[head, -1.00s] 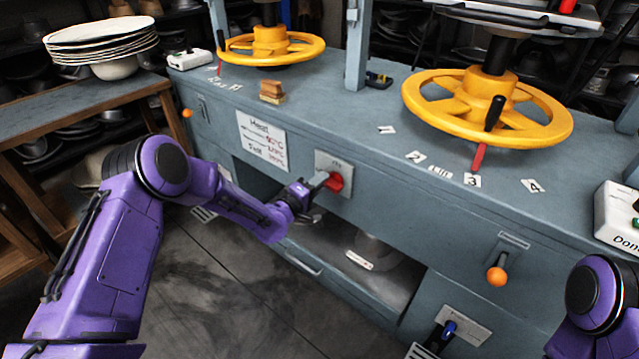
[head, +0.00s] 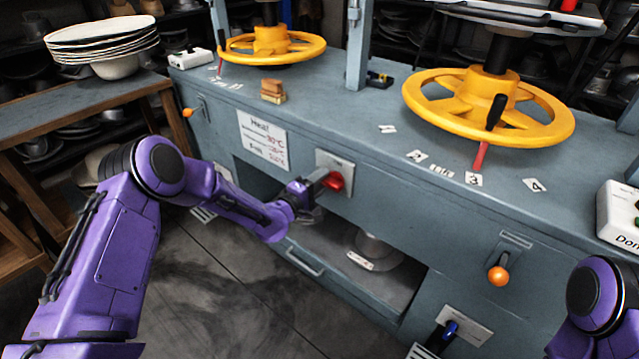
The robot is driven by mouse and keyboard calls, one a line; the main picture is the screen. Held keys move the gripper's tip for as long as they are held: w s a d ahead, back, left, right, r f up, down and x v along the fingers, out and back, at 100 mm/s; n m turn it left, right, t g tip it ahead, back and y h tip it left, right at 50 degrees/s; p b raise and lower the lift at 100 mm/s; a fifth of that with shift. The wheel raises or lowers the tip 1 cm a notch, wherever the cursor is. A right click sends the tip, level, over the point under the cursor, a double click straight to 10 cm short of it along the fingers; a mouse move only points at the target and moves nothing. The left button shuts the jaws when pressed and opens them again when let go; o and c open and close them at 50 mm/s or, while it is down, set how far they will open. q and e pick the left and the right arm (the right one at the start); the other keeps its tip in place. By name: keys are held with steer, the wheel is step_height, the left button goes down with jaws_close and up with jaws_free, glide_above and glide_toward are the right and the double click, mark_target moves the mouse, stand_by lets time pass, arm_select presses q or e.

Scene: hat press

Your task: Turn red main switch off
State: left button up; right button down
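The red main switch (head: 335,181) is a red knob on a pale plate (head: 342,166) on the front of the grey-blue press bench. My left gripper (head: 322,183) reaches it from the left, its fingers at the knob. The fingers cover part of the knob, and I cannot tell whether they are closed on it. My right arm shows only as a purple joint at the lower right edge; its gripper is out of view.
Two yellow handwheels (head: 488,105) stand on the bench (head: 340,110). An orange knob (head: 498,276) and a blue-tipped switch (head: 449,329) are on the front, right of the red switch. An open recess lies below.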

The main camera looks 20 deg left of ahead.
arm_select(q)
steer(key=v, duration=1)
steer(key=shift+s, duration=0.15)
